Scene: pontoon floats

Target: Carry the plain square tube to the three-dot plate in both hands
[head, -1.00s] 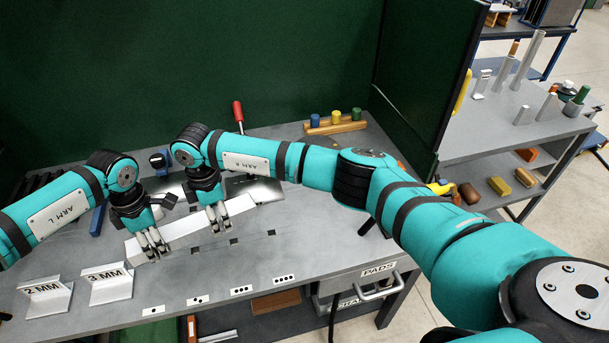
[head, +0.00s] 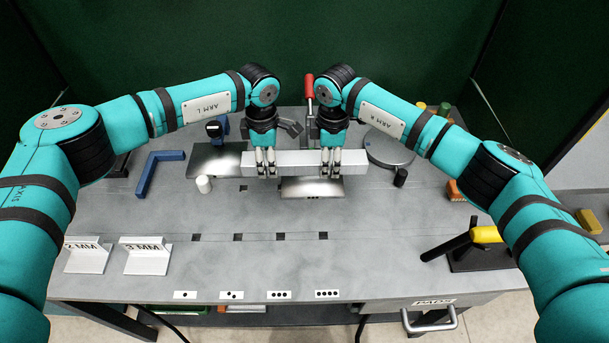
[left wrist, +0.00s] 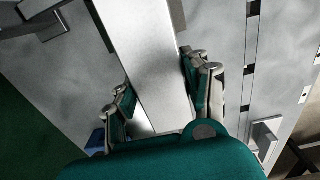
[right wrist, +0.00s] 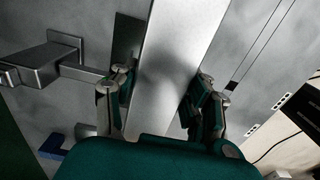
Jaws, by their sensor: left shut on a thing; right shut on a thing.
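The plain square tube (head: 298,164) is a light grey metal bar, lying crosswise and roughly level in the head view. My left gripper (head: 265,174) is shut on its left part and my right gripper (head: 331,174) is shut on its right part. In the left wrist view the tube (left wrist: 153,65) runs between the fingers, and in the right wrist view the tube (right wrist: 178,55) does too.
Another steel plate (head: 215,160) lies to the left, beside a blue angle piece (head: 152,172). A round grey disc (head: 388,148) is at the right. A white cylinder (head: 204,184) and a black cylinder (head: 401,177) stand nearby. The bench front is mostly clear.

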